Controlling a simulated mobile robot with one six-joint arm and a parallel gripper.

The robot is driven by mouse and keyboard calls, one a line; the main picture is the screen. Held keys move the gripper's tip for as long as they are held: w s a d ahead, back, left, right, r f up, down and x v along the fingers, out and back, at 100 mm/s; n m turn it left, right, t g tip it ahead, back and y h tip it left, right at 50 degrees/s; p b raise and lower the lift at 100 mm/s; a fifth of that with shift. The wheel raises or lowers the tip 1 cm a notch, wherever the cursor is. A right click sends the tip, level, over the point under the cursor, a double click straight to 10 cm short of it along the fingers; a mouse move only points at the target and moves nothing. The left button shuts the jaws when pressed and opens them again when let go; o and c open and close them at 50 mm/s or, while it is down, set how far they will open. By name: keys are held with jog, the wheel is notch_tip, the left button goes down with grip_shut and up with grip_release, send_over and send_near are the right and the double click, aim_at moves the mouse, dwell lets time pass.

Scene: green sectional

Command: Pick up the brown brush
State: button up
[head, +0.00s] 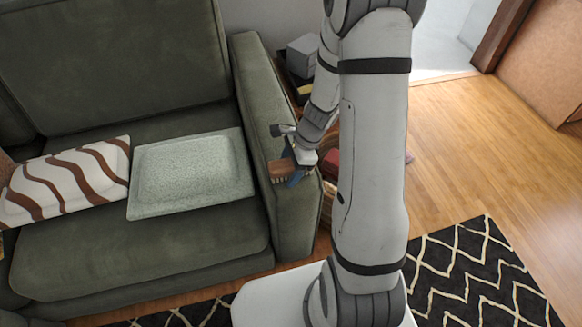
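The brown brush (282,170) lies on the right armrest of the green sofa, near its front end. It is small in the head view, and its right end meets a blue piece whose nature I cannot make out. My gripper (291,148) is at the armrest, right by the brush, reaching in from the upper right. Its fingers are too small and partly hidden, so I cannot tell whether they are open or touch the brush.
The green sofa (150,260) fills the left side, with a striped pillow (72,180) and a pale pillow (190,172) on its seat. A grey box (302,55) stands behind the armrest. Wood floor is clear at right, beyond a black patterned rug (480,275).

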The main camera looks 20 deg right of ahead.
aim_at(289, 162)
jog(key=c, duration=1.1)
notch_tip(289, 162, up, 10)
jog(key=p, duration=0.3)
jog(key=shift+r, duration=0.2)
